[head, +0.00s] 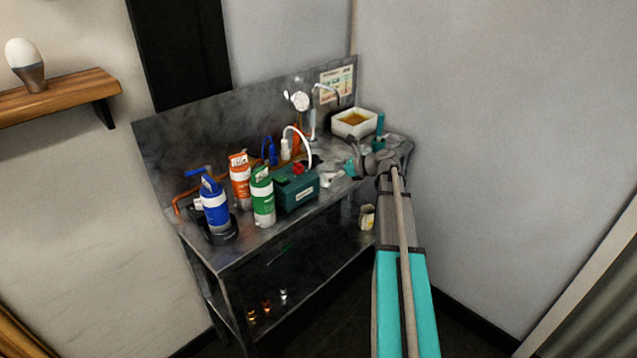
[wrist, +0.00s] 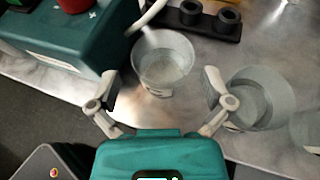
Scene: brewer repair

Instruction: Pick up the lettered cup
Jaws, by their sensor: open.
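In the wrist view, a clear cup (wrist: 163,65) stands upright on the metal bench ahead of my gripper (wrist: 160,88), between the lines of its two spread fingers. A small pale mark shows low on this cup, too small to read as a letter. A second clear cup (wrist: 262,92) stands to the right, behind the right finger. Part of a third (wrist: 307,131) shows at the right edge. Which cup is lettered I cannot tell. My gripper is open and empty. In the head view, my gripper (head: 353,168) is over the bench's right part, and the cups are not clear.
A dark green box (head: 297,189) with a red knob stands left of the cups. Blue (head: 215,207), orange (head: 240,184) and green (head: 263,200) bottles stand farther left. A black holder (wrist: 195,18) lies behind the cups. A white tray (head: 353,123) sits at the back right.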

